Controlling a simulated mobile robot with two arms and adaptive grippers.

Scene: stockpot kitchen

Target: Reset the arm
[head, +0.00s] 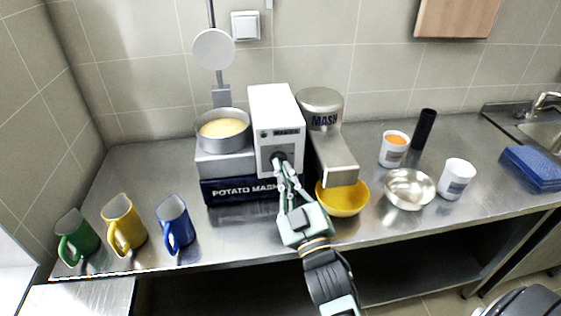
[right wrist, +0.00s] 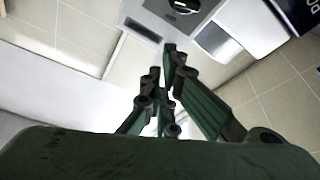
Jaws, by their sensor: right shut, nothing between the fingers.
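My right gripper (head: 281,181) reaches up from the front edge of the counter to the front of a white control box (head: 277,112). Its fingers are shut and hold nothing. In the head view the fingertips overlap a dark round knob on the box's front; contact cannot be told there. In the right wrist view the closed fingers (right wrist: 162,62) sit below the black knob (right wrist: 184,6), with a visible gap in the picture. My left gripper is not in view.
A pot (head: 223,130) stands on the potato masher base (head: 227,190). The mash dispenser (head: 322,110) overhangs a yellow bowl (head: 342,200). A metal bowl (head: 409,189) and white cups (head: 456,179) stand right. Green, yellow and blue mugs (head: 174,222) stand left.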

